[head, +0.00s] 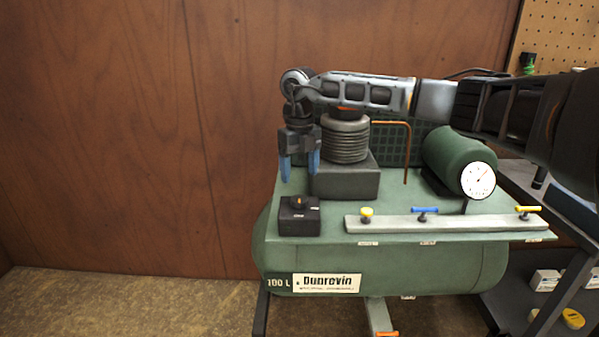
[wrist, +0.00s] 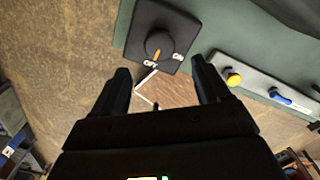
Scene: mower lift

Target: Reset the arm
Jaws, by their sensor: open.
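My gripper (head: 300,170) hangs pointing down from my outstretched arm, with blue fingers apart and nothing between them. It is above the left end of the green compressor (head: 400,265), over and behind a black switch box (head: 299,217) with an orange-marked knob. In the wrist view my gripper (wrist: 165,88) shows two dark open fingers, with the switch box (wrist: 158,38) beyond their tips. My arm reaches in from the right, passing over the ribbed pump cylinder (head: 345,140).
A pale manifold bar (head: 440,223) carries a yellow knob (head: 366,213), a blue-handled valve (head: 424,213) and a yellow-handled valve (head: 527,211). A round gauge (head: 478,181) faces front by the green motor (head: 450,155). A copper pipe (head: 407,150) stands behind. The left side by the wooden wall is clear.

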